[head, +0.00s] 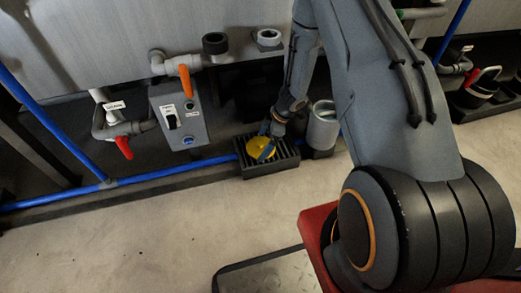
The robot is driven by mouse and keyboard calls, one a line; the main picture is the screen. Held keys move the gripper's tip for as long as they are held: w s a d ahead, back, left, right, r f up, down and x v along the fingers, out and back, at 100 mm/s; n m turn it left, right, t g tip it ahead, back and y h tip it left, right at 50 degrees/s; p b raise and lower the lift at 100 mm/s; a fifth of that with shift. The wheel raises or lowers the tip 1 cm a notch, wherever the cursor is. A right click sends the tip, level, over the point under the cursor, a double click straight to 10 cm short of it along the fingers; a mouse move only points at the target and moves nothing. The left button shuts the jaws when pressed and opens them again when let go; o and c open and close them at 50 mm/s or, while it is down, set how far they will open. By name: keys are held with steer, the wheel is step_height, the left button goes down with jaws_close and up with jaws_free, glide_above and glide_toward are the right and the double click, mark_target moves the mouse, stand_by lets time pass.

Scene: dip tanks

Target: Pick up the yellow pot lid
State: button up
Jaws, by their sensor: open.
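The yellow pot lid (257,148) lies on a dark slatted tray (269,167) on the floor by the foot of the tank. My gripper (267,132) is right at the lid, reaching down from above. Part of the lid is hidden by the gripper.
A grey cylinder (322,127) stands close to the right of the tray. A grey switch box (181,114), an orange-handled valve (185,80) and a blue pipe (170,173) are to the left. The concrete floor (130,235) in front is clear.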

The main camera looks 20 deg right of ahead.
steer(key=shift+f, duration=0.15)
steer(key=c, duration=0.7)
